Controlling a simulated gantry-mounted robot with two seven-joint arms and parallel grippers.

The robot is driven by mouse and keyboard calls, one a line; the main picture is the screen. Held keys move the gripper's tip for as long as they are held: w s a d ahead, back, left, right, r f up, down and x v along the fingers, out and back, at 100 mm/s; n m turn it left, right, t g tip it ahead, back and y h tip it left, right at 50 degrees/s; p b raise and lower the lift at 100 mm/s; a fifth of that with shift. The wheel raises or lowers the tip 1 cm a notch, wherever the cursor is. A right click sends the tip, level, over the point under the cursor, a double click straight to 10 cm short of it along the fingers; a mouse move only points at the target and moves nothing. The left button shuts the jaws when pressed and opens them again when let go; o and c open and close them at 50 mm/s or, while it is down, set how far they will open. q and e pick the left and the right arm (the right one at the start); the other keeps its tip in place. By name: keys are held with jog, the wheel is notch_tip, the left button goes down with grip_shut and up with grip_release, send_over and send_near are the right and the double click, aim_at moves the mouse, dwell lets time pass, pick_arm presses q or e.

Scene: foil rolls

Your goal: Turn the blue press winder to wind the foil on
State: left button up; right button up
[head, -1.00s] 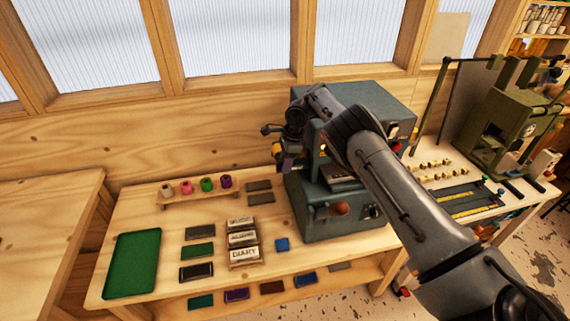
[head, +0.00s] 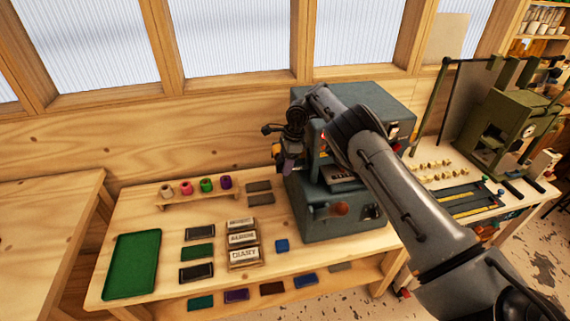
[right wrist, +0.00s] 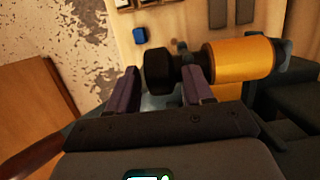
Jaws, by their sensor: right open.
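The blue press (head: 335,228) is a boxy blue-grey machine on the bench, partly hidden behind my right arm in the head view. My right gripper (head: 287,164) is at the press's left side, with its purple fingers pointing down. In the right wrist view the gripper (right wrist: 160,92) is open, and a black knob (right wrist: 157,70) shows between and just beyond the fingertips; I cannot tell whether they touch it. The knob is in line with a gold-orange foil roll (right wrist: 238,61), which also shows small in the head view (head: 276,150). My left gripper is not in view.
A rack with several coloured foil rolls (head: 206,186) stands left of the press. A green tray (head: 131,264), dark and green blocks, labelled type blocks (head: 242,239) and a small blue block (head: 282,245) lie on the bench. A green press (head: 510,125) stands at the right.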

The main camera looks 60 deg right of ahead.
jog(key=v, duration=1)
jog(key=shift+r+p, duration=0.25)
jog(key=shift+p, duration=0.1)
